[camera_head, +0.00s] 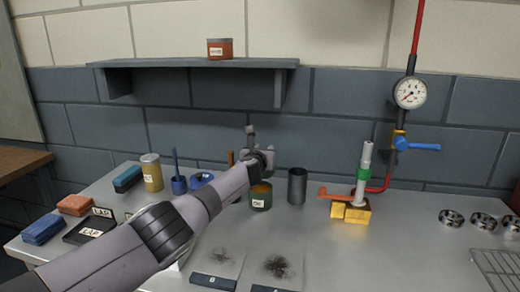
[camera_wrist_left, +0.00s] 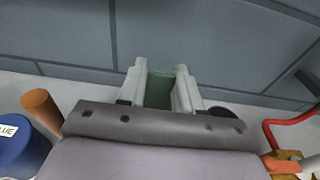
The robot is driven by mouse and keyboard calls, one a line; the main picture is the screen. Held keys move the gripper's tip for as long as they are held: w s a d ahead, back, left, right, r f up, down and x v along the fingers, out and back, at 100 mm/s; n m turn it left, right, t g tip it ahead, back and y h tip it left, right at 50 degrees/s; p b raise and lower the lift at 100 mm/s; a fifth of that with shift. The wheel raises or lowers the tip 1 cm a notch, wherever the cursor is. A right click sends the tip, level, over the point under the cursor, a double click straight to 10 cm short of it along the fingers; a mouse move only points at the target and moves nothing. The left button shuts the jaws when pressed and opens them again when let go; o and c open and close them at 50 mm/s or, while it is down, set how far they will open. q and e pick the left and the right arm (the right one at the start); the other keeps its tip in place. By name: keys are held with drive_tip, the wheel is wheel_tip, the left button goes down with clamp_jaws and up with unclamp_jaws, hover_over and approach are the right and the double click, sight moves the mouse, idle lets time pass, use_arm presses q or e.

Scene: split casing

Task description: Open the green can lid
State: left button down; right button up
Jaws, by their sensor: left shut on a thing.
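The green can (camera_head: 261,200), with a white label, stands on the bench at the middle of the head view. A brownish surface shows at its top, and my arm partly covers it. My left gripper (camera_head: 251,138) is above and just behind the can. In the left wrist view, my left gripper (camera_wrist_left: 160,72) is shut on a flat green piece, which looks like the green lid (camera_wrist_left: 159,92). In the head view the lid is too small or hidden to make out. My right gripper is in neither view.
A dark grey cylinder (camera_head: 297,186) stands close to the right of the can. Farther right are a yellow-based fixture (camera_head: 351,213) and a red pipe with a gauge (camera_head: 410,93). A shelf (camera_head: 190,63) is above. Bench room is clear at front right.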

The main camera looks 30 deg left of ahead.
use_arm(q)
drive_tip(key=shift+r, duration=0.2)
drive_tip(key=c, duration=0.8)
unclamp_jaws()
drive_tip(key=shift+o, duration=0.2)
drive_tip(key=shift+f, duration=0.15)
drive_tip(key=shift+s+f, duration=0.1)
drive_tip(key=v, duration=0.7)
idle(0.5)
